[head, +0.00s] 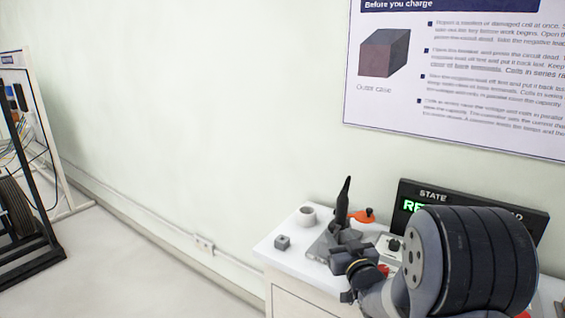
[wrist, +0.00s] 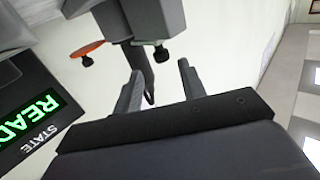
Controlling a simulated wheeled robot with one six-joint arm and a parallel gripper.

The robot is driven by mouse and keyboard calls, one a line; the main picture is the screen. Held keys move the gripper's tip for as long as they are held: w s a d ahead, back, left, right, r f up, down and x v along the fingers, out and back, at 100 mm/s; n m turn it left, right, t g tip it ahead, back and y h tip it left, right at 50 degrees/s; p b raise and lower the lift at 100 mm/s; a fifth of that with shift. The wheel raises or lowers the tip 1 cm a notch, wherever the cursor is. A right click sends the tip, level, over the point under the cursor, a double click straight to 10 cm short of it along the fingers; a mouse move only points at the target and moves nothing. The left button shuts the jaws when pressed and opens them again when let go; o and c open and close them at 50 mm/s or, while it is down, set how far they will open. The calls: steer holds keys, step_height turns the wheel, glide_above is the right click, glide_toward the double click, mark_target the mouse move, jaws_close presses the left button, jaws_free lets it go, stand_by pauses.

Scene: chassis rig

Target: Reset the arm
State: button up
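My gripper (wrist: 160,68) shows in the wrist view with its two grey fingers spread apart and nothing visibly clamped between them. A black upright handle (wrist: 139,62) shows beyond the fingers; I cannot tell how far away it is. The head view shows the same black handle (head: 343,200) rising from a grey base on the white bench (head: 285,245). My arm covers the bench's right part in the head view, and I cannot make out the fingertips there. The state display (head: 410,205) is partly hidden by my arm; its green text reads READY in the wrist view (wrist: 30,118).
An orange part (head: 362,216) is beside the handle. A poster (head: 460,80) hangs on the wall. A black-framed rack (head: 25,200) stands far left, with clear floor between.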

mark_target(329, 228)
steer(key=w, duration=0.4)
steer(key=w+a, duration=0.1)
steer(key=w, duration=0.1)
steer(key=shift+p, duration=0.35)
steer(key=shift+s+a+r+p, duration=0.1)
steer(key=shift+s+a+p, duration=0.05)
steer(key=shift+a+p, duration=0.15)
steer(key=shift+s+a+p, duration=0.3)
steer(key=shift+s, duration=0.35)
